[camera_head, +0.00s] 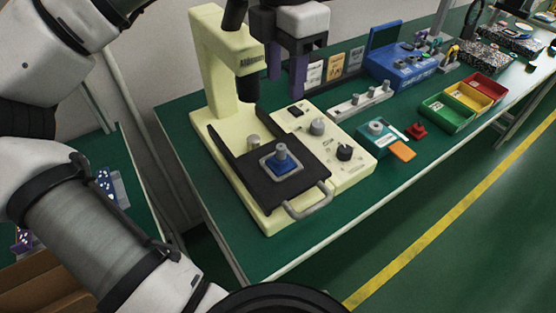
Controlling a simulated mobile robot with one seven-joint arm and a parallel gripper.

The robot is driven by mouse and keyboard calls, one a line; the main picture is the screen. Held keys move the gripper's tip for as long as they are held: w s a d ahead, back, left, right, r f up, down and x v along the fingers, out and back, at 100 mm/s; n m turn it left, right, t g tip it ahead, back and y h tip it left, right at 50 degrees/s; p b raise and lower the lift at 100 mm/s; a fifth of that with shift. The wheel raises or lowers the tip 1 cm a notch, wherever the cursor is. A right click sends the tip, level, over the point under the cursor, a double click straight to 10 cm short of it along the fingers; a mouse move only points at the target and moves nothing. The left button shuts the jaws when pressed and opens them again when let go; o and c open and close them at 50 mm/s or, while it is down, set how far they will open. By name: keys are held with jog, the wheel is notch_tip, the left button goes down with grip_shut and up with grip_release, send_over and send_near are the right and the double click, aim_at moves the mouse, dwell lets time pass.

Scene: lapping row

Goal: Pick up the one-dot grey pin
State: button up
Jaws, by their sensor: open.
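A grey pin (281,151) stands upright in a blue block (286,163) on the dark plate (299,188) of a cream machine. A shorter grey cylinder (253,142) stands behind it at the plate's left side. Several small grey pieces sit on a pale rail (342,110) to the right. No dot marks can be made out, so I cannot tell which is the one-dot grey pin. My gripper (286,82) is open and empty, with purple fingers pointing down. It shows above the cream machine, apart from the pin in the picture.
The cream machine's column (215,75) and head stand left of my gripper. A metal handle (308,203) sticks out in front of the plate. A blue case (401,68), a teal box (376,139) and green, yellow and red bins (447,113) stand to the right. The bench's front edge is clear.

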send_over(281, 146)
jog(key=f, duration=0.8)
jog(key=shift+w+d+f, duration=0.15)
jog(key=shift+w+f, duration=0.05)
jog(key=shift+f, duration=0.2)
jog(key=shift+s+f+p, duration=0.2)
jog(key=shift+f+p, duration=0.2)
jog(key=shift+f, duration=2.35)
grip_shut()
